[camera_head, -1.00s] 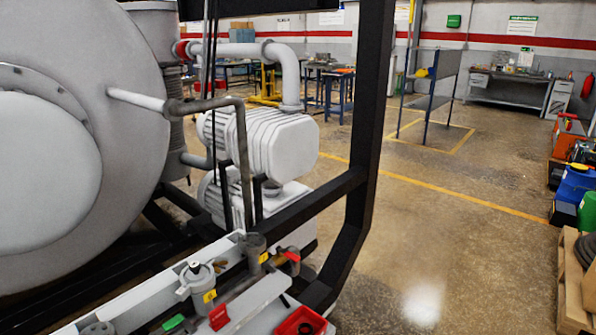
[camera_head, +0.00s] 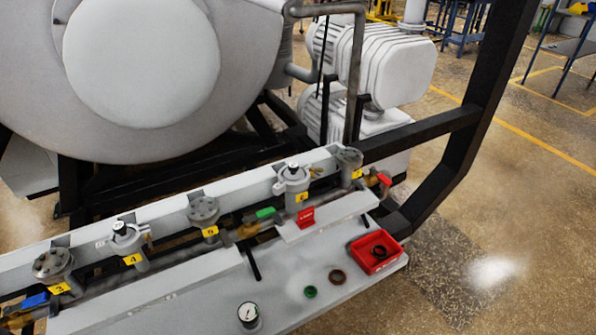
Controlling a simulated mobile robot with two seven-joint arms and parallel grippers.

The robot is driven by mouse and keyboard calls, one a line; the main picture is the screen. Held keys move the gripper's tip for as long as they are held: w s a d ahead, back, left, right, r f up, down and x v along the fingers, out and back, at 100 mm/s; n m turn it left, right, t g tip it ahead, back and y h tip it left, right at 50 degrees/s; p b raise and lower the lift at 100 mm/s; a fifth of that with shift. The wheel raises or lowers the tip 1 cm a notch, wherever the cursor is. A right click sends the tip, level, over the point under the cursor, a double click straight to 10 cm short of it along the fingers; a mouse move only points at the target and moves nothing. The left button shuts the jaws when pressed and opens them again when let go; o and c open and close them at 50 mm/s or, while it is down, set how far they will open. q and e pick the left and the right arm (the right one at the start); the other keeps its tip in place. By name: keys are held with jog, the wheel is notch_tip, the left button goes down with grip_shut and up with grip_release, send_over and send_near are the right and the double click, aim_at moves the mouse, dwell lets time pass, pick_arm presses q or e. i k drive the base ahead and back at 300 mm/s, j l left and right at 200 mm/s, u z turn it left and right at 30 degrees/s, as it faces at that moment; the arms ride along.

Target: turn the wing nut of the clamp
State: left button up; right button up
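A row of grey metal fittings with yellow number tags runs along a pale rail (camera_head: 250,190). A small brass-coloured piece (camera_head: 316,172), which looks like a clamp's wing nut, sticks out to the right of the fitting (camera_head: 293,178) right of centre. A similar clamp collar is on the fitting tagged 4 (camera_head: 128,241); its wing nut is too small to make out clearly. Whether either clamp is tight cannot be told. Neither of my grippers is in view.
A light shelf (camera_head: 200,308) below the rail holds a pressure gauge (camera_head: 248,316), a green ring (camera_head: 310,292), a brown ring (camera_head: 338,276) and a red tray (camera_head: 375,252) with dark rings. A black frame post (camera_head: 490,90) stands at right. A red tag (camera_head: 306,217) stands before the rail.

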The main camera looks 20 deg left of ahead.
aim_at(315, 172)
jog(key=i+l+u, duration=0.3)
jog(key=i+l, duration=0.15)
jog(key=u, duration=0.45)
jog(key=l+u, duration=0.15)
jog(key=u, duration=0.7)
